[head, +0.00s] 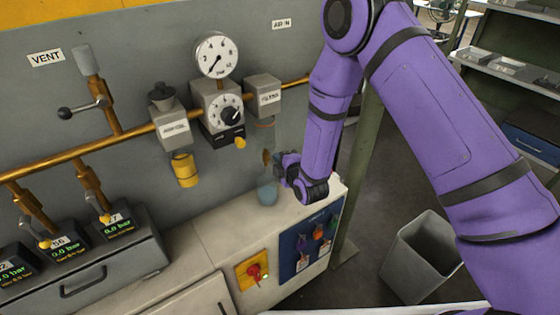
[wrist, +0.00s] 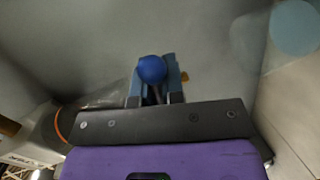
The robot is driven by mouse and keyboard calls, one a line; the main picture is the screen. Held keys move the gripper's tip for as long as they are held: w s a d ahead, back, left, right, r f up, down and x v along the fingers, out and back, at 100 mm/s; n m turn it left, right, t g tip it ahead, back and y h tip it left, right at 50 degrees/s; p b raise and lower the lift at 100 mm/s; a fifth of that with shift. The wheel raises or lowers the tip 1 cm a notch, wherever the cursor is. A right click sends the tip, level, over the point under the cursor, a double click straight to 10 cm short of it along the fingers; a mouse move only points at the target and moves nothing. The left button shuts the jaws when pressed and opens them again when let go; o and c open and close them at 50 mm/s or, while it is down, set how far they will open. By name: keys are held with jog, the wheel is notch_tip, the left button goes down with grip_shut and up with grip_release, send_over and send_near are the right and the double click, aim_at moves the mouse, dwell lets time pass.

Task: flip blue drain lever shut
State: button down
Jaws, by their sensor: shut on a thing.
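The blue drain lever shows in the wrist view as a round blue knob (wrist: 152,68) on a thin dark stem. My gripper (wrist: 156,88) is shut on it, with one finger on each side of the stem and the knob standing out past the fingertips. In the head view my gripper (head: 281,160) is low beside the wall panel, below the filter block (head: 263,96). A small brass part (head: 266,156) shows just left of it. The knob is hidden there, and the lever's angle is hard to tell.
A pale blue cup (head: 267,192) stands on the cabinet top just below my gripper. The regulator (head: 222,112) and yellow-bowled lubricator (head: 185,170) hang to the left. A green post (head: 360,170) is close on the right, and a grey bin (head: 420,258) stands on the floor.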

jog(key=shift+w+d+r+n+t+h, duration=0.2)
jog(key=shift+d+r+n+t+h, duration=0.2)
jog(key=shift+n, duration=0.6)
jog(key=shift+d, duration=0.1)
jog(key=c, duration=1.2)
grip_release()
jog(key=v, duration=1.1)
jog(key=shift+w, duration=0.1)
